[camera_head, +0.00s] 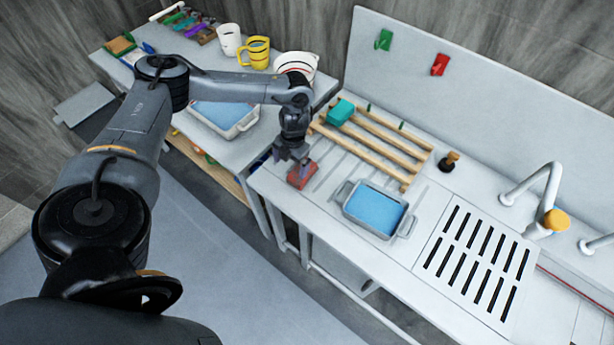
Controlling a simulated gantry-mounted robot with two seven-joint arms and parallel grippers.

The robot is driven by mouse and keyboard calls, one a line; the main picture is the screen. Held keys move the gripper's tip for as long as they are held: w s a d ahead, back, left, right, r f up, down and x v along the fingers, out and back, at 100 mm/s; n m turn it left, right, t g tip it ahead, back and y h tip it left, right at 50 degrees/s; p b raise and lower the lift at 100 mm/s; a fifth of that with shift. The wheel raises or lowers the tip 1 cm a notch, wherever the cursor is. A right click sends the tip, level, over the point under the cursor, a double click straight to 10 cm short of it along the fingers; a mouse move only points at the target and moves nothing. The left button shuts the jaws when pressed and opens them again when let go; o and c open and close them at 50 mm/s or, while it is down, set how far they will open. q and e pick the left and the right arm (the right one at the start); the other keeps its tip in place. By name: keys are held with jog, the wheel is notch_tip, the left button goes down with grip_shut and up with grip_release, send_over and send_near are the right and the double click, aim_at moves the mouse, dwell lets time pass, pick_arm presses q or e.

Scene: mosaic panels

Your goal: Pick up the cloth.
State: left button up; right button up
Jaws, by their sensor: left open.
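A small red-brown block-like piece (301,175), which may be the folded cloth, lies on the white counter near its left front edge. I cannot tell its material for sure. My left gripper (296,161) points down just above it, and its fingers overlap the piece's upper edge in this view. The gripper is open; whether it touches the piece I cannot tell. My right gripper is out of view.
A blue-filled tray (348,209) stands right of the piece. Behind are a wooden rack (407,165) with a teal block (340,111) and a dark stopper-like item (449,161). A slotted drain (475,259) and tap (546,183) lie right. Mugs (255,52) stand on the left table.

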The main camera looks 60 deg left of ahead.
aim_at(299, 167)
pick_arm(q)
jog(key=shift+t, duration=0.6)
jog(key=w+r, duration=0.1)
jog(key=w+a+r, duration=0.1)
jog(key=w, duration=0.1)
jog(key=shift+w+r+b, duration=0.25)
jog(key=shift+w+b, duration=0.05)
jog(key=shift+b, duration=0.05)
jog(key=shift+w, duration=0.4)
jog(key=shift+f, duration=2.35)
jog(key=f, duration=0.2)
jog(key=d+f, duration=0.1)
jog(key=f, duration=0.1)
jog(key=shift+f, duration=0.6)
jog(key=shift+c, duration=0.5)
jog(key=c, duration=0.9)
